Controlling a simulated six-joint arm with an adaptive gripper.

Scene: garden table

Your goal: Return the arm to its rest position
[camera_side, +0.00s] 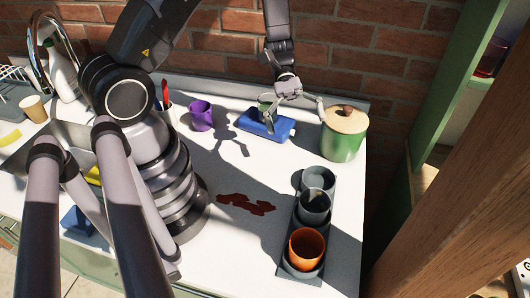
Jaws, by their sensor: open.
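My gripper (296,113) hangs at the end of my arm near the back of the white counter (222,168). Its two fingers are spread apart with nothing between them. It appears above the counter, between a blue flat object (256,127) on its left and a green pot (342,146) with a wooden lid on its right. The left finger overlaps the blue object in the picture; I cannot tell whether they touch.
A dark tray (329,223) holds grey cups (314,206) and an orange cup (306,246) at front right. A purple mug (201,115) stands at the back. A red-brown stain (246,204) marks the counter. A brick wall (225,50) rises behind; wooden shelving (465,180) stands right.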

